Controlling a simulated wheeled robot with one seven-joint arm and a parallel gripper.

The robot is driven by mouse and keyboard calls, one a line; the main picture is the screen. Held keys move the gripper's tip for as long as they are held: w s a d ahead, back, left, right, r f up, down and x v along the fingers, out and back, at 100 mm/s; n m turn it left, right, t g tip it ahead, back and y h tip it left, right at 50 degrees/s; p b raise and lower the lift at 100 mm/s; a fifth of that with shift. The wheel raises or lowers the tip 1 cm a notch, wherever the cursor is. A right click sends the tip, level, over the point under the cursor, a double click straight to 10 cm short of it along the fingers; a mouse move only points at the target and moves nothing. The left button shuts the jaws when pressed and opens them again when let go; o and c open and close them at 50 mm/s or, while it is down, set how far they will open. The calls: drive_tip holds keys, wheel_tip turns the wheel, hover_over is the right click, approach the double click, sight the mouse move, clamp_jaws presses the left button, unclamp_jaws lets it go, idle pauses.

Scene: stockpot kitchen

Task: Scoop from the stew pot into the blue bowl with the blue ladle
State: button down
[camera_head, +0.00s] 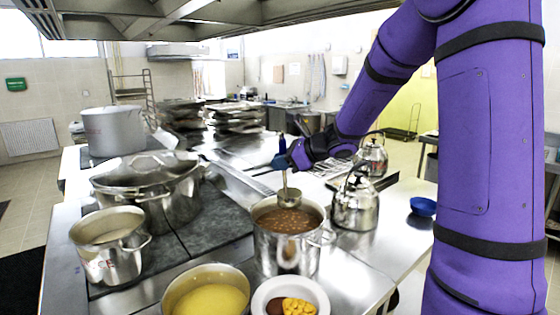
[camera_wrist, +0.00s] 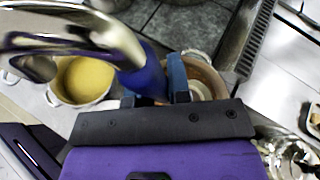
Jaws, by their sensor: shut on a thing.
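The stew pot (camera_head: 287,248) is a steel pot of brown stew at the front centre of the counter. The ladle has a blue handle (camera_head: 282,146) and a steel bowl (camera_head: 289,197). My gripper (camera_head: 286,161) is shut on the handle, above the stew pot. The ladle's bowl hangs at the pot's mouth; I cannot tell whether it touches the stew. In the wrist view the blue handle (camera_wrist: 146,76) is at my gripper (camera_wrist: 160,88), and the stew pot (camera_wrist: 212,78) is partly hidden behind a finger. The small blue bowl (camera_head: 423,207) sits on the counter at the right.
A steel kettle (camera_head: 355,206) stands between the stew pot and blue bowl, with another kettle (camera_head: 374,156) behind. A pot of yellow soup (camera_head: 208,297) and a white plate of food (camera_head: 291,298) are in front. A lidded pot (camera_head: 150,190) and a smaller pot (camera_head: 108,250) stand left.

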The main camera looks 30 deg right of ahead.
drive_tip(key=shift+f, duration=7)
drive_tip(key=shift+r, duration=0.1)
drive_tip(key=shift+r, duration=7.1)
drive_tip(key=shift+d, duration=0.15)
